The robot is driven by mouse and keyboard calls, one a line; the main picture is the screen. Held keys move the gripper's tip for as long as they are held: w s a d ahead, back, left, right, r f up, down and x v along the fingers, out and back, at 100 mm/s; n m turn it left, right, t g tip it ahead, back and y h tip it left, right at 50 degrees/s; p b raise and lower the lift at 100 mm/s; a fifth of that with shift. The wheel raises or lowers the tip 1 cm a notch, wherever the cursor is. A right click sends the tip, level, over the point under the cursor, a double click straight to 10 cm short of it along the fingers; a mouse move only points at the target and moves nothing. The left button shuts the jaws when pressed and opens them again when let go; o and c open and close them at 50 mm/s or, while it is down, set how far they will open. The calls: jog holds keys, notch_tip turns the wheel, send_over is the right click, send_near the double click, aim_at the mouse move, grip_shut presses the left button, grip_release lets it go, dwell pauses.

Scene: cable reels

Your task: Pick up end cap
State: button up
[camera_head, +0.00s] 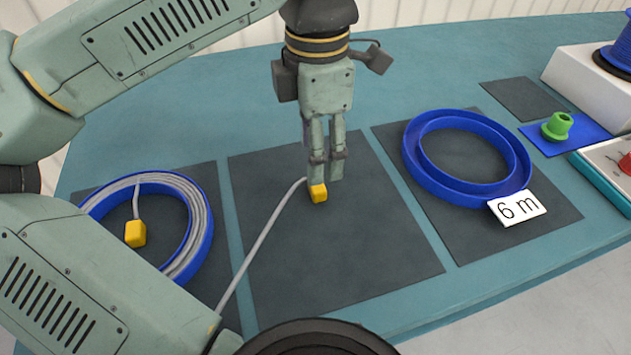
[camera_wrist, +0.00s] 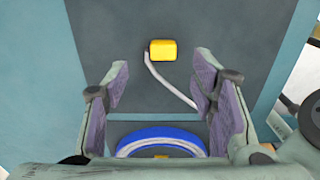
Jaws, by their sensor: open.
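A yellow end cap (camera_head: 318,193) sits on the end of a grey cable (camera_head: 262,243) on the middle dark mat. The cap also shows in the wrist view (camera_wrist: 163,50), beyond my fingertips and roughly centred between them. My gripper (camera_head: 327,180) points down close to the cap, open and empty, its left finger partly overlapping the cap in the head view. The exact height of the fingertips above the mat cannot be told. A second yellow end cap (camera_head: 135,233) hangs on a cable inside the left blue reel (camera_head: 207,238), which is wound with grey cable.
An empty blue reel ring (camera_head: 518,150) lies on the right mat with a "6 m" label (camera_head: 517,207). A green spool-shaped piece (camera_head: 557,126) stands on a blue pad. A white box (camera_head: 582,82) bears a blue reel. The middle mat is otherwise clear.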

aim_at(317, 190)
jog(key=f, duration=0.6)
jog(key=shift+s+f+p, duration=0.2)
jog(key=shift+f+p, duration=0.1)
jog(key=shift+p, duration=0.1)
jog(key=c, duration=1.1)
